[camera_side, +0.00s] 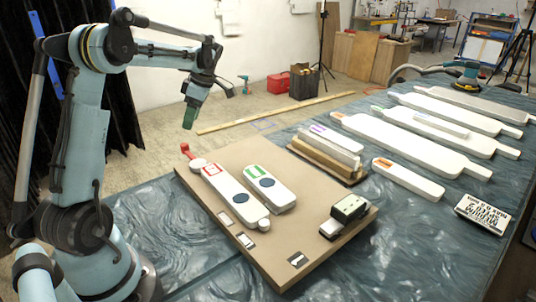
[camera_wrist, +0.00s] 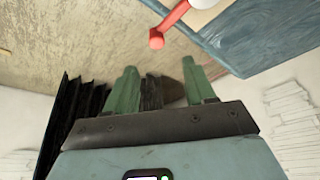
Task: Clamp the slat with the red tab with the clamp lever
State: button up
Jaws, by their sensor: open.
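The white slat with the red tab (camera_side: 228,190) lies on a brown board, its red-outlined label near the upper left end and a dark blue disc further down. The clamp lever (camera_side: 186,150) is a red handle with a round knob, joined to a white round pivot at that end of the slat. The handle points away from the slat. In the wrist view the red lever (camera_wrist: 172,22) shows at the top, beyond the fingers. My gripper (camera_side: 188,122) is open and empty, above and apart from the lever; its two green fingers (camera_wrist: 160,80) are spread in the wrist view.
A white slat with a green tab (camera_side: 268,188) lies beside the red-tab slat on the board (camera_side: 300,238). Several more white slats and a printed block (camera_side: 484,212) lie on the blue table right.

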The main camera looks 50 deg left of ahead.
aim_at(191, 156)
jog(key=shift+v, duration=1.15)
jog(key=shift+w+d+f+m, duration=0.15)
jog(key=shift+m, duration=0.15)
jog(key=c, duration=0.4)
jog(key=w+d+m, duration=0.1)
jog(key=m, duration=0.1)
jog(key=w+f+m+y, duration=0.1)
jog(key=m, duration=0.1)
jog(key=w+d+f+m+y, duration=0.1)
jog(key=m, duration=0.1)
jog(key=shift+d, duration=0.4)
grip_shut()
jog(key=w+d+f+m+y, duration=0.2)
jog(key=w+d+m, duration=0.1)
jog(key=m, duration=0.4)
jog(key=x, duration=0.9)
jog(key=shift+s+a+f, duration=0.15)
jog(key=shift+s+a, duration=0.35)
jog(key=shift+s, duration=0.3)
jog(key=shift+s+a, duration=0.3)
jog(key=shift+s, duration=0.3)
jog(key=shift+s+a, duration=0.3)
jog(key=shift+s, duration=0.35)
